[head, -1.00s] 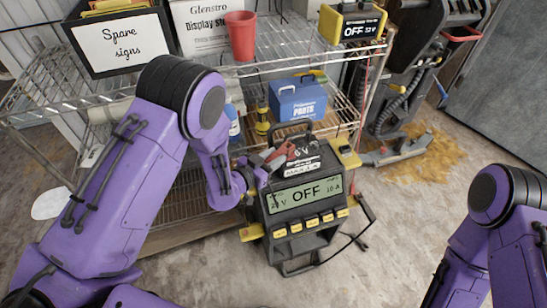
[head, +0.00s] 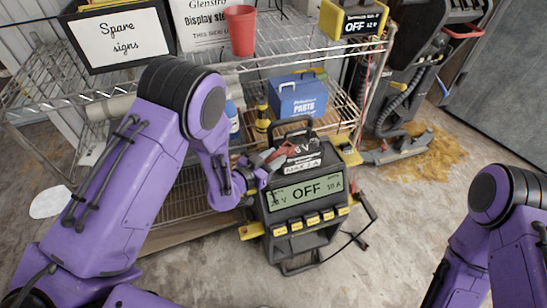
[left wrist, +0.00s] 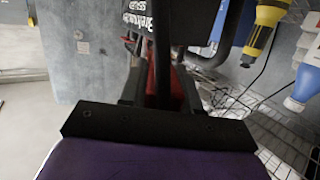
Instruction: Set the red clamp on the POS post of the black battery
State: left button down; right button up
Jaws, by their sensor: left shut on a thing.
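A red clamp (head: 283,150) sits at the top of a black charger (head: 306,194) whose display reads OFF. My left gripper (head: 262,172) reaches in at the charger's upper left and is shut on the red clamp. In the left wrist view, a strip of the red clamp (left wrist: 151,82) shows between the fingers; the rest is hidden. No black battery with a marked POS post can be made out. My right arm is at the right edge of the head view, with its gripper out of sight.
A wire shelf (head: 120,110) behind holds a blue parts box (head: 298,97), a red cup (head: 240,30) and a second unit reading OFF (head: 357,22). A black and grey machine (head: 405,85) stands at right. Floor right of the charger is mostly clear, with a cable.

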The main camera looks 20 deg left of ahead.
pick_arm(q)
jog(key=shift+f+b, duration=0.4)
jog(key=shift+f, duration=0.15)
jog(key=c, duration=0.7)
grip_release()
jog(key=shift+c, duration=0.2)
jog(key=b+v, duration=0.1)
jog(key=v, duration=0.9)
jog(key=shift+s+b, duration=0.25)
jog(key=shift+b, duration=0.05)
jog(key=shift+a, duration=0.1)
